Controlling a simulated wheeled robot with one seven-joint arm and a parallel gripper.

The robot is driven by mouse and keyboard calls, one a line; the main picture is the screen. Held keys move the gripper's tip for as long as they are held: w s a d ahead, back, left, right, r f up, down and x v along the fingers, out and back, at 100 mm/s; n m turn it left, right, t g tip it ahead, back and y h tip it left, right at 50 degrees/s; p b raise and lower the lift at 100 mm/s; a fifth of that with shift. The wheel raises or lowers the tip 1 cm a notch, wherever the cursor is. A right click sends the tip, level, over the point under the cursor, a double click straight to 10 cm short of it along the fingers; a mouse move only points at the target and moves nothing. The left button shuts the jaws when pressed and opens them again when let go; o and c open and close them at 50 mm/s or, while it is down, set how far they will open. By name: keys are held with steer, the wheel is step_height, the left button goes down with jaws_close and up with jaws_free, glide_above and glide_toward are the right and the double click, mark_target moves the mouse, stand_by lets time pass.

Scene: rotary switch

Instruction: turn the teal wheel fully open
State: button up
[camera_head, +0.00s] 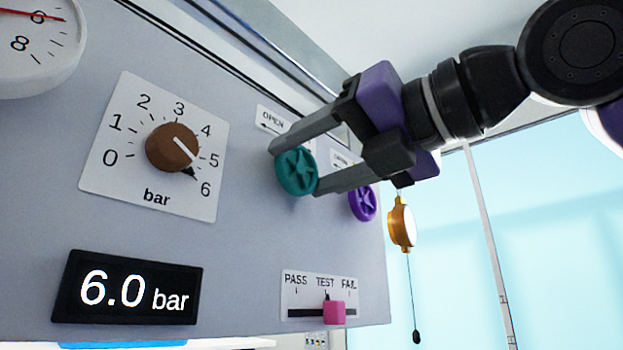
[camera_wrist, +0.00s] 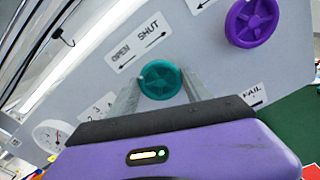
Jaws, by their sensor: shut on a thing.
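The teal wheel (camera_head: 296,171) is mounted on the grey panel, under a label reading OPEN. My gripper (camera_head: 293,169) reaches in from the right and is shut on the wheel, one finger at its upper left edge and one at its lower right. In the wrist view the teal wheel (camera_wrist: 159,80) sits between the two fingertips (camera_wrist: 160,82). A small pale mark shows at its left rim. The OPEN and SHUT label (camera_wrist: 140,42) is above it, with arrows.
A purple wheel (camera_head: 363,203) is close to the right of the lower finger. The display (camera_head: 126,287) reads 6.0 bar. A pink slider (camera_head: 334,312) is under TEST. An orange pull-cord piece (camera_head: 402,224) hangs at right.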

steer(key=n+b, duration=0.1)
steer(key=n, duration=0.2)
steer(key=shift+n+b, duration=0.35)
steer(key=shift+n, duration=0.05)
steer(key=n+b, duration=0.1)
steer(key=n, duration=0.2)
steer(key=shift+n, duration=0.3)
steer(key=n, duration=0.3)
steer(key=shift+s+n, duration=0.1)
steer(key=shift+n, duration=0.3)
steer(key=n, duration=0.3)
steer(key=shift+n, duration=0.3)
steer(key=n, duration=0.3)
steer(key=shift+n, duration=0.3)
steer(key=n, duration=0.3)
steer(key=shift+a+n+p, duration=0.1)
steer(key=shift+n+p, duration=0.2)
steer(key=n, duration=0.3)
steer(key=shift+f+n+p, duration=0.1)
steer(key=shift+n+p, duration=0.2)
steer(key=shift+p, duration=0.1)
steer(key=shift+f+n+p, duration=0.1)
steer(key=shift+n+p, duration=0.4)
steer(key=shift+n, duration=1.3)
